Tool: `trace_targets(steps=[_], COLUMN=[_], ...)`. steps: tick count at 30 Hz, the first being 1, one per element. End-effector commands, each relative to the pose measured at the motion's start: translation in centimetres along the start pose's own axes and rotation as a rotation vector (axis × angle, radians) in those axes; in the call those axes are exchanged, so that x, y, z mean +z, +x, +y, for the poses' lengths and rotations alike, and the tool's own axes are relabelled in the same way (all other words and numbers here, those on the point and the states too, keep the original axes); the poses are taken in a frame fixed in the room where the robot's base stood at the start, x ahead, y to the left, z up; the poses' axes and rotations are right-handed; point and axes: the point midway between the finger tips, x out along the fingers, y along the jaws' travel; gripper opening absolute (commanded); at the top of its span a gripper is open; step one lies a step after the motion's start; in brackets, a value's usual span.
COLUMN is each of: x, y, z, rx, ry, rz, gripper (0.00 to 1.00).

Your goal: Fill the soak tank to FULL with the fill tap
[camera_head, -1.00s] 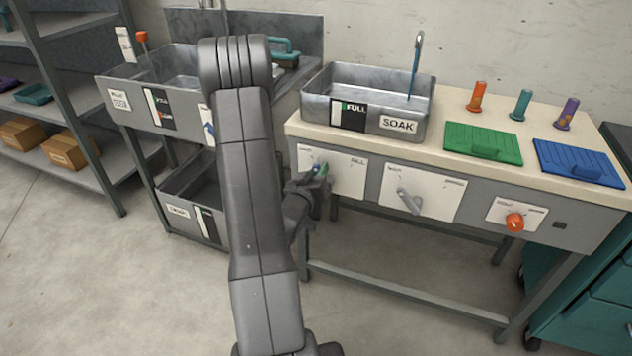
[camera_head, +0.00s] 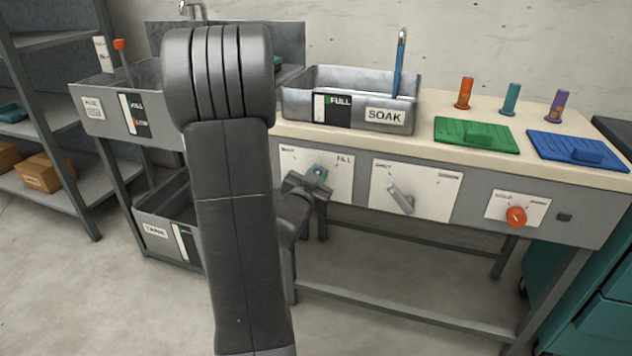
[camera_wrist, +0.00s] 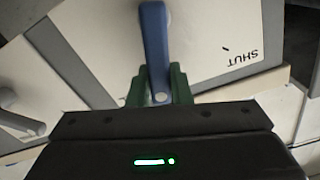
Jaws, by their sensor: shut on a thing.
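The soak tank (camera_head: 441,99) is a grey metal basin on the bench, marked SOAK. Its front gauge (camera_head: 331,110) has a white strip and a black panel with FULL at the top; the level is too small to read. My gripper (camera_head: 318,178) is at the SHUT/FILL plate (camera_head: 340,188) below the tank. In the wrist view its green fingers (camera_wrist: 162,85) are shut on the blue lever of the fill tap (camera_wrist: 155,40). The tap's exact angle is unclear.
A second lever (camera_head: 401,198) and an orange knob (camera_head: 516,216) are to the right on the bench front. Green (camera_head: 474,133) and blue (camera_head: 577,150) boards lie on the bench, with several coloured pegs behind. My arm hides part of the left sink unit (camera_head: 92,112).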

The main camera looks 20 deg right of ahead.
Motion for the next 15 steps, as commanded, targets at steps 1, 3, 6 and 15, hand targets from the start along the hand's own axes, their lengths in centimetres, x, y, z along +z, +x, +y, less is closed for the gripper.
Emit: trace_targets(steps=[1, 3, 6, 15], x=[0.06, 0.03, 0.01, -0.04], y=[0.04, 0.04, 0.04, 0.04], z=[0.02, 0.02, 0.01, -0.01], rx=[0.0, 0.0, 0.0, 0.0], ry=[0.014, 0.025, 0.035, 0.039], rz=[0.003, 0.003, 0.002, 0.002], gripper=[0.0, 0.0, 0.0, 0.0])
